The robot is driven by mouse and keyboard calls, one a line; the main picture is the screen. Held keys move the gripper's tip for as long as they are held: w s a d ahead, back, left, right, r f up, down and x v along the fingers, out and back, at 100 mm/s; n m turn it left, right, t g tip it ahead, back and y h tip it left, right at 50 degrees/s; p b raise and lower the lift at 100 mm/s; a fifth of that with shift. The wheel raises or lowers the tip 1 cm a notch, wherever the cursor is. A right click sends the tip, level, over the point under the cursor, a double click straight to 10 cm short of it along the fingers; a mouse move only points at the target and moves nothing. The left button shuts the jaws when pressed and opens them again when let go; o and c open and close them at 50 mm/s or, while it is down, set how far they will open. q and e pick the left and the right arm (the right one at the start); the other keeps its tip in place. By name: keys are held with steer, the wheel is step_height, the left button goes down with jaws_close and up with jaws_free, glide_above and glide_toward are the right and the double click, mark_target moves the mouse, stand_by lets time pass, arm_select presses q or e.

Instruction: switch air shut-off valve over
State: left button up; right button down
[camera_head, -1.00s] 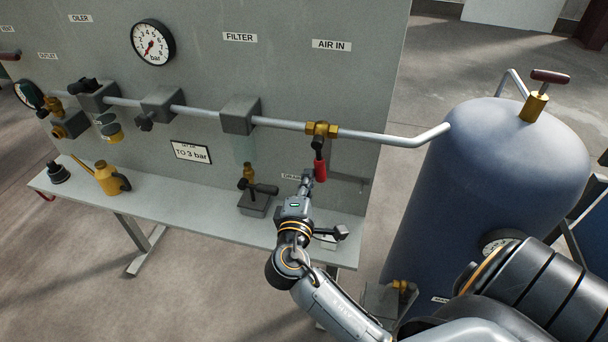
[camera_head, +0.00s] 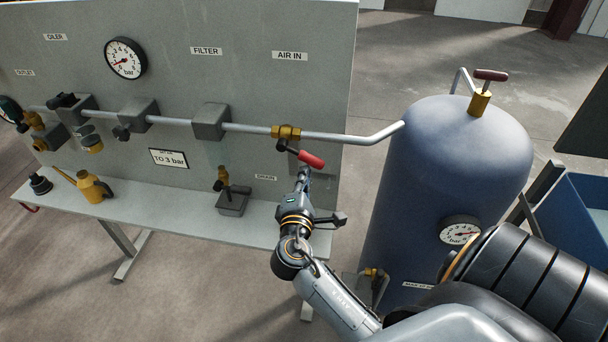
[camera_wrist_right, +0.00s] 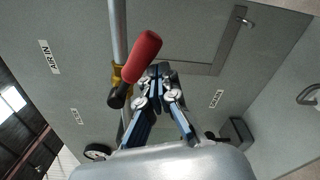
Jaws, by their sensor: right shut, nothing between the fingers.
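The air shut-off valve has a brass body (camera_head: 286,132) on the grey pipe under the AIR IN label. Its red handle (camera_head: 311,159) slants down and to the right, away from the pipe line. In the right wrist view the red handle (camera_wrist_right: 141,57) lies just beside the fingertips, with its black neck (camera_wrist_right: 116,95) next to the pipe. My right gripper (camera_head: 304,172) is shut and empty, its fingertips just below the handle; it also shows in the right wrist view (camera_wrist_right: 158,72). I cannot tell whether they touch the handle. My left gripper is not in view.
The pipe (camera_head: 250,128) runs along the panel to the blue tank (camera_head: 440,170) at the right. A pressure gauge (camera_head: 125,58) hangs on the panel. A shelf (camera_head: 150,203) below carries a yellow oil can (camera_head: 94,187). Floor is clear at the lower left.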

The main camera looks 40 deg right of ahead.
mark_target(313, 166)
steer(key=r, duration=0.1)
steer(key=r+p, duration=0.1)
steer(key=s+d+r+p, duration=0.1)
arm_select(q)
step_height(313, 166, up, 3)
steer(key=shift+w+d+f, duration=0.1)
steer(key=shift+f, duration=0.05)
arm_select(e)
steer(key=shift+s+d+r, duration=0.15)
steer(key=shift+d+r, duration=0.05)
steer(key=shift+r, duration=0.05)
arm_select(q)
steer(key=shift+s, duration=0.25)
arm_select(e)
steer(key=shift+r, duration=0.1)
